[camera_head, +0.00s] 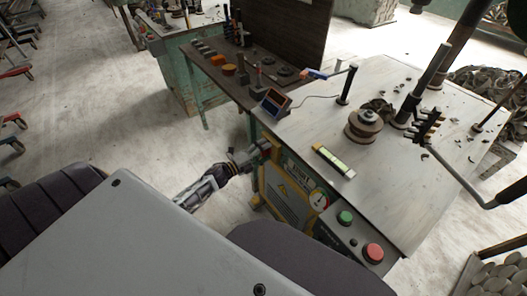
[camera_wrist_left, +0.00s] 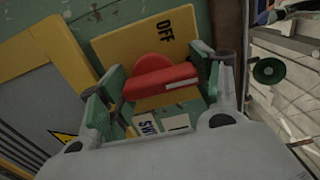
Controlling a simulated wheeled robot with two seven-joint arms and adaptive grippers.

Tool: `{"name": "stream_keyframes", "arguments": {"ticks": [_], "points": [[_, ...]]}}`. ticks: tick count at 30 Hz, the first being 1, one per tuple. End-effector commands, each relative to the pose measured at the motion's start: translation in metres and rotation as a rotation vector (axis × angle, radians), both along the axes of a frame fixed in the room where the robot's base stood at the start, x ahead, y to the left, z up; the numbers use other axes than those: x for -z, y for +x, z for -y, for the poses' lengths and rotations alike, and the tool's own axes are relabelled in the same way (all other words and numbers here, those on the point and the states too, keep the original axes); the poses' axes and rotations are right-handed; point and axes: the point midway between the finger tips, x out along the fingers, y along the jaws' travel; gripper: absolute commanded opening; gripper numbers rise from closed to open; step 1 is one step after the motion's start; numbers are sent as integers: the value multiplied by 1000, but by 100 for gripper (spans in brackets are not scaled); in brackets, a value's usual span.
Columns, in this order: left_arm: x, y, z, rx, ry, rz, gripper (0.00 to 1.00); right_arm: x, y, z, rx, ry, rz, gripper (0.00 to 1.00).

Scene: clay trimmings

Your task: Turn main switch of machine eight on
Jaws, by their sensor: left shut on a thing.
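The main switch has a red handle (camera_wrist_left: 160,80) on a round red base, set on a yellow plate (camera_wrist_left: 125,45) marked OFF. In the left wrist view the handle lies crosswise, tilted slightly up to the right. My left gripper (camera_wrist_left: 157,92) is shut on the handle, one finger at each end. In the head view my left gripper (camera_head: 257,152) is at the left end of the machine's front panel, where it hides most of the switch. The machine (camera_head: 410,190) has a pale top and a greenish body. I cannot read a machine number. My right gripper is not in view.
The machine's front carries a yellow-framed panel (camera_head: 285,188), a gauge (camera_head: 318,199), a green button (camera_head: 345,217) and a red button (camera_head: 373,252). A small screen (camera_head: 273,102), a spirit level (camera_head: 333,161) and a spool (camera_head: 364,122) are on top. Open floor lies to the left.

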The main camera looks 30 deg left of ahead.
Motion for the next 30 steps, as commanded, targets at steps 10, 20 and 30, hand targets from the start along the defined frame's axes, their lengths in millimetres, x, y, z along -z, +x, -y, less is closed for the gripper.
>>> {"name": "stream_keyframes", "arguments": {"ticks": [10, 20, 30], "points": [[1, 0, 0, 1, 2, -1, 86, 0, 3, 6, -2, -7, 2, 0], [0, -1, 0, 1, 1, -1, 86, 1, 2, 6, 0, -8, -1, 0], [1, -16, -6, 1, 1, -2, 86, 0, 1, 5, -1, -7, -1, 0]]}}
